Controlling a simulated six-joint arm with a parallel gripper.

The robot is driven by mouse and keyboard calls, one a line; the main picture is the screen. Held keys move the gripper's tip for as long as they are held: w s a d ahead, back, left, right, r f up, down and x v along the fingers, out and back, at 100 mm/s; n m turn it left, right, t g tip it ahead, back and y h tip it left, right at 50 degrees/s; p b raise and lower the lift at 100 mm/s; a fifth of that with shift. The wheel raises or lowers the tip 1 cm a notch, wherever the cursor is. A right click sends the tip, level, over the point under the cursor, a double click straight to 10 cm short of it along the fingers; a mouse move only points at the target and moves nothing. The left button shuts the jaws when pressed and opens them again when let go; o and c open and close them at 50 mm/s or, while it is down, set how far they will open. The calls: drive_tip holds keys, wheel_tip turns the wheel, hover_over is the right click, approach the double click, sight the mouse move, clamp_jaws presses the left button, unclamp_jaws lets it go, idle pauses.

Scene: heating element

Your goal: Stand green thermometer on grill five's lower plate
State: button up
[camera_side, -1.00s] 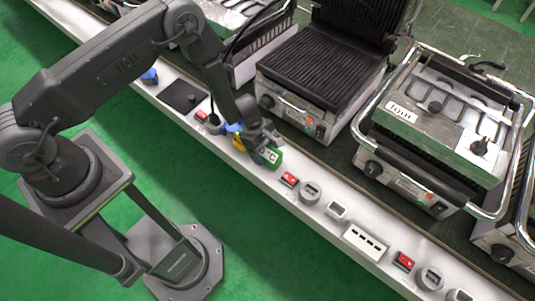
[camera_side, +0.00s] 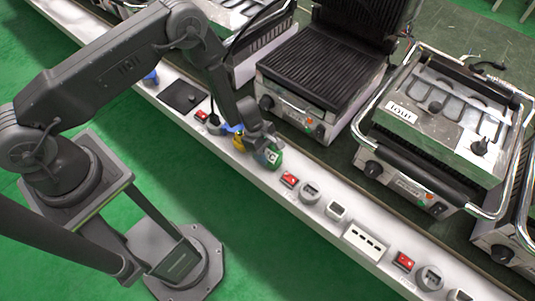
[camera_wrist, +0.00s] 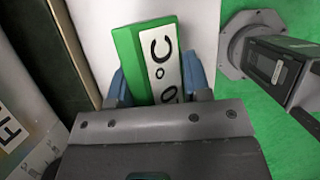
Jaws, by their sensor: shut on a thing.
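The green thermometer (camera_side: 275,159) has a white face with black characters including "°C". My gripper (camera_side: 262,146) is shut on it over the white counter. In the wrist view, the green thermometer (camera_wrist: 130,47) sits between the blue fingers of my gripper (camera_wrist: 160,85); its lower part is hidden by the gripper body. A grill with its lid raised shows a bare, ribbed lower plate (camera_side: 315,65), behind and to the right of my gripper. I cannot read a label on that grill.
A closed grill (camera_side: 440,125) labelled "four" stands to the right. A yellow item (camera_side: 238,143) and a blue item (camera_side: 230,128) lie close left of my gripper. Red switches (camera_side: 290,179), round dials and a socket strip (camera_side: 366,241) line the counter.

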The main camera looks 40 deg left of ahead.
wheel_tip(320, 180, up, 37)
drive_tip(key=w+a, duration=1.3)
drive_tip(key=w, duration=0.4)
drive_tip(key=shift+m, duration=0.3)
drive_tip(key=w+d+f, duration=0.1)
drive_tip(key=d+f, duration=0.2)
drive_tip(key=w+d+f, duration=0.1)
drive_tip(key=d+f, duration=0.3)
drive_tip(key=w+d+f, duration=0.2)
drive_tip(key=d+f, duration=0.1)
drive_tip(key=f, duration=0.1)
drive_tip(key=shift+d, duration=0.3)
drive_tip(key=shift+w+f, duration=0.1)
drive_tip(key=shift+f, duration=1.95)
drive_tip(key=shift+f, duration=0.15)
drive_tip(key=o, duration=1.1)
